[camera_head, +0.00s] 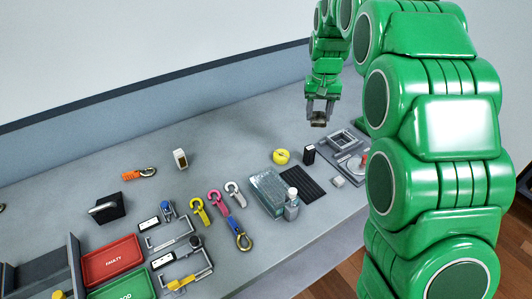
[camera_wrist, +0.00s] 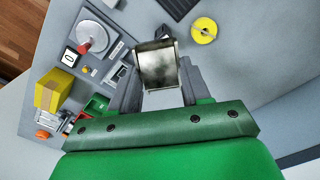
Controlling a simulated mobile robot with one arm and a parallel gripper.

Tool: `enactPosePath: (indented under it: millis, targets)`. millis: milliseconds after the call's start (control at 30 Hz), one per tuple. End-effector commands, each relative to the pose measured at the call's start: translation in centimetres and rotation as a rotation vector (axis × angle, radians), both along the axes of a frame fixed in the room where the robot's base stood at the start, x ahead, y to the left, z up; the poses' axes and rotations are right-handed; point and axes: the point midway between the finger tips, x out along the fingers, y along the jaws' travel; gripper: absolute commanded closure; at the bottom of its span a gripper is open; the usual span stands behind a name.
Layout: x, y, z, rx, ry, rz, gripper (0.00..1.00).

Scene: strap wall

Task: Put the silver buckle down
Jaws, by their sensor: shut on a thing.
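My gripper (camera_head: 319,116) hangs above the far right part of the grey bench in the head view, jaws down. It is shut on the silver buckle (camera_wrist: 158,66), a small metallic block between the two grey fingers in the wrist view. In the head view the buckle (camera_head: 318,123) shows small and brownish at the fingertips. It is held clear of the bench. The bench top (camera_head: 245,135) below and left of it is bare.
A yellow tape roll (camera_head: 281,156), a black block (camera_head: 309,154) and a grey fixture (camera_head: 341,140) stand nearest. A clear tray (camera_head: 266,190), a bottle (camera_head: 291,205), a black ribbed mat (camera_head: 303,183) and several coloured hooks lie nearer. Red FAULTY (camera_head: 112,260) and green trays sit lower left.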

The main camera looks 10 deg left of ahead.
Motion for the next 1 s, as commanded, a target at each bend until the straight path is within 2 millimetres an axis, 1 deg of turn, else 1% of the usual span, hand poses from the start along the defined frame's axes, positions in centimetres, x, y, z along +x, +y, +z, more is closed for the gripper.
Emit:
enactPosePath:
  millis: [33,100,267,300,500,600,700,800,900,1000]
  targets:
    - [-1.4,1.5,-0.5,-0.002,0.005,0.048,0.85]
    - [-2.9,3.3,-0.9,0.000,0.003,0.113,0.85]
    - [-6.7,7.0,-2.5,-0.001,0.004,0.259,0.85]
    - [-7.7,7.8,-2.9,-0.002,0.004,0.295,0.85]
    - [-12.7,11.2,-4.5,-0.002,0.002,0.468,0.85]
    - [-14.8,12.3,-5.3,-0.002,0.002,0.536,0.85]
    - [-16.4,13.0,-5.8,-0.003,0.002,0.587,0.85]
    - [-17.3,13.5,-6.0,-0.002,-0.003,0.621,0.85]
    - [-17.6,13.8,-6.2,-0.002,-0.003,0.635,0.85]
    - [-17.1,14.1,-6.6,-0.002,-0.002,0.638,0.85]
